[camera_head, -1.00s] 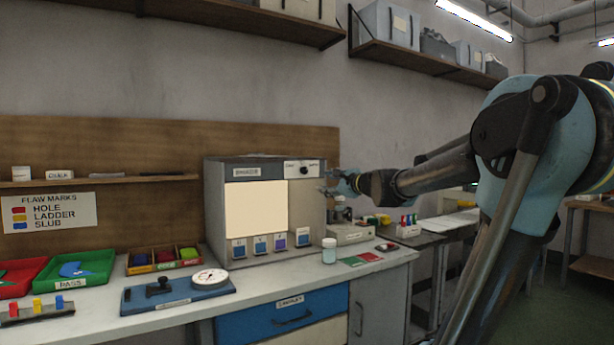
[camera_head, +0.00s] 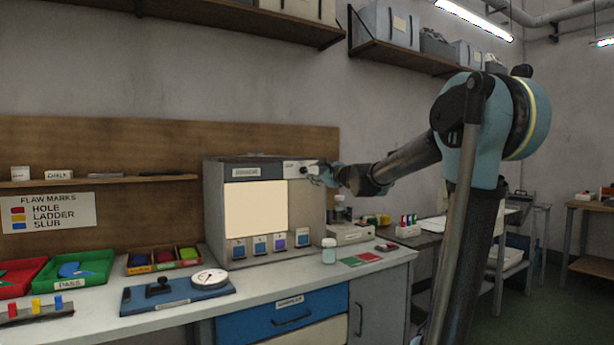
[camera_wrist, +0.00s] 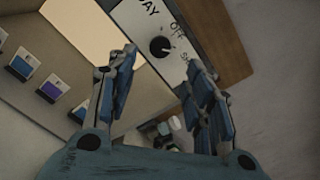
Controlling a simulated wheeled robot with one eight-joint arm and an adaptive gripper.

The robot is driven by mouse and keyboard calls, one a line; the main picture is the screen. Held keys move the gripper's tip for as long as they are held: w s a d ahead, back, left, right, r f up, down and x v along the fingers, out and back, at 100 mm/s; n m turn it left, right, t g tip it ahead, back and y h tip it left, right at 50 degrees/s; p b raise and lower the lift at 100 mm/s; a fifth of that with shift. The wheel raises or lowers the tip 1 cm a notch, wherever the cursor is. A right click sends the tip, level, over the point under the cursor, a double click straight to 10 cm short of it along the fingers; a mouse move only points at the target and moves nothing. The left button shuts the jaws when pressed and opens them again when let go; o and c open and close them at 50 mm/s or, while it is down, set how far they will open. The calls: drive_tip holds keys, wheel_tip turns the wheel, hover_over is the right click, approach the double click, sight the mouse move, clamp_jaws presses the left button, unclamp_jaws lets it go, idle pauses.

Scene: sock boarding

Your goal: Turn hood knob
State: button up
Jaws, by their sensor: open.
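The hood is a grey box (camera_head: 308,219) with a lit cream panel (camera_head: 256,208), standing on the counter. Its black knob (camera_wrist: 160,46) sits on a white label plate at the top right of its front. In the wrist view the plate shows lettering around the knob, part of it reading "DAY" and "OFF". My gripper (camera_wrist: 163,75) is open, its two blue-padded fingers on either side below the knob in the picture, with nothing between them. In the head view my gripper (camera_head: 314,173) is right at the hood's upper right corner, close to the knob plate and partly covering it.
Several coloured cards (camera_head: 260,243) line the hood's lower front. A jar (camera_head: 329,251) and red and green swatches (camera_head: 360,259) lie on the counter to the right. A dial gauge on a blue base (camera_head: 209,280) lies in front. A shelf (camera_head: 420,57) hangs above.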

sight(305, 171)
drive_tip(key=x, duration=0.9)
drive_tip(key=c, duration=1)
